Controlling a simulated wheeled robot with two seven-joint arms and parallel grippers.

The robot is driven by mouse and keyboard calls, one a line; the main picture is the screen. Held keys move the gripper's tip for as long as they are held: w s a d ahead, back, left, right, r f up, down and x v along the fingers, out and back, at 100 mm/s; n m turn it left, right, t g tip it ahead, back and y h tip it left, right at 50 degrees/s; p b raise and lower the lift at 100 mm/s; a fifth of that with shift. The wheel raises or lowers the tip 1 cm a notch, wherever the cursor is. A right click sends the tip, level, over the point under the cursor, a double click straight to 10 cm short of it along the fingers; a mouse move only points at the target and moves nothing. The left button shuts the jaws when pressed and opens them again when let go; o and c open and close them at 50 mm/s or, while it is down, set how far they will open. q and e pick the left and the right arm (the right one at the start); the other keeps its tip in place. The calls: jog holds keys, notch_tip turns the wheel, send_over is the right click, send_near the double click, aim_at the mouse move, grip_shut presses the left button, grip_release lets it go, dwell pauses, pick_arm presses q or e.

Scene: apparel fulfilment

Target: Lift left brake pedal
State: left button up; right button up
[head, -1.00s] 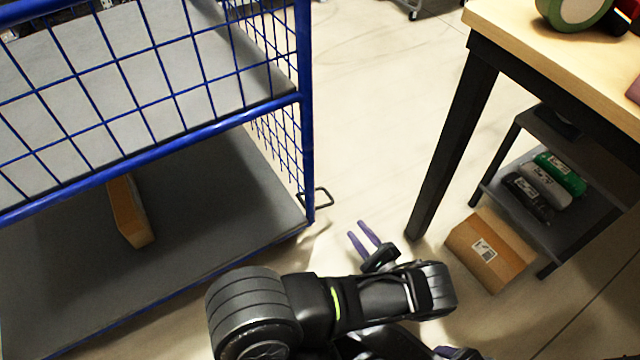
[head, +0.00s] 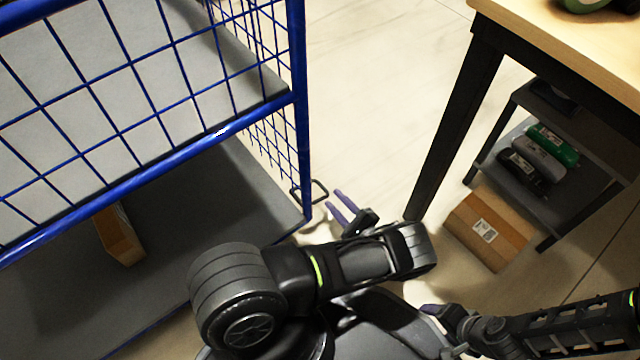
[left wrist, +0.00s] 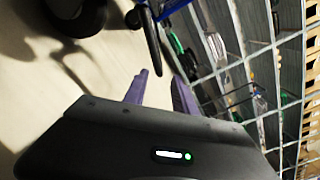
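The left brake pedal (head: 321,191) is a dark wire-like loop sticking out low at the blue cart's near right corner. My left gripper (head: 334,199) has two purple fingers, apart and empty, just in front of and below the loop. In the left wrist view the fingers (left wrist: 159,76) are spread, and a dark curved bar (left wrist: 152,42), which looks like the pedal, hangs just beyond them. I cannot tell whether they touch. My right gripper (head: 434,310) shows only a purple finger part at the lower right; its opening is unclear.
The blue mesh cart (head: 303,130) fills the left, with a cardboard box (head: 118,238) on its lower deck. A wooden table (head: 570,40) stands at the right, with a dark shelf (head: 565,205) and a carton (head: 487,229) below. The floor between is clear.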

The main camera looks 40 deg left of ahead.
aim_at(326, 190)
pick_arm(q)
jog(key=b+x, duration=0.1)
jog(key=x, duration=0.6)
jog(key=shift+a+f, duration=0.1)
jog(key=shift+a, duration=0.25)
jog(key=shift+w, duration=0.1)
grip_shut()
dwell(1.0)
